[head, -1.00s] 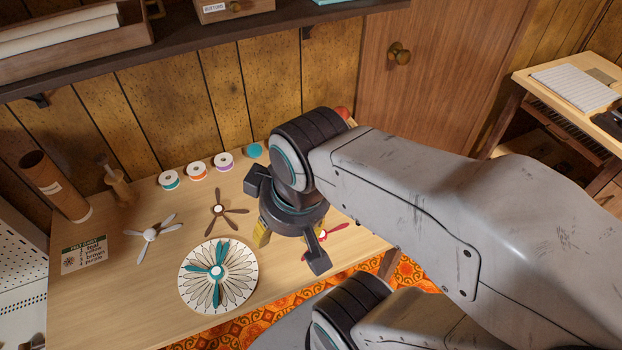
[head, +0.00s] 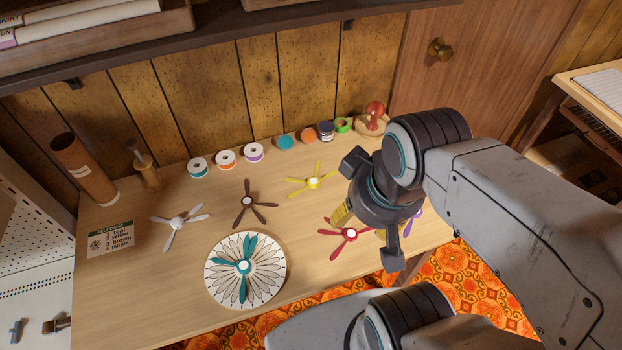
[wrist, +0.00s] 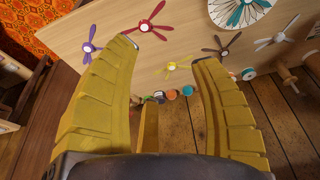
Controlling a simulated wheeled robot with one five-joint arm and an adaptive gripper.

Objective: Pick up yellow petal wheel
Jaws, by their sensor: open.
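The yellow petal wheel (head: 313,182) lies flat on the table, behind the red wheel and left of my gripper in the head view. In the wrist view the yellow wheel (wrist: 171,69) shows beyond and between the open fingers, well apart from them. My gripper (wrist: 166,50) is open and empty, its yellow fingers spread. In the head view my gripper (head: 345,212) hangs above the right part of the table, partly hidden by my wrist.
A red wheel (head: 351,233), brown wheel (head: 247,202) and white wheel (head: 177,222) lie nearby. A purple wheel (wrist: 90,46) is partly hidden in the head view. A teal wheel (head: 244,267) lies on a round patterned disc (head: 275,270). Spools (head: 254,151) line the back.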

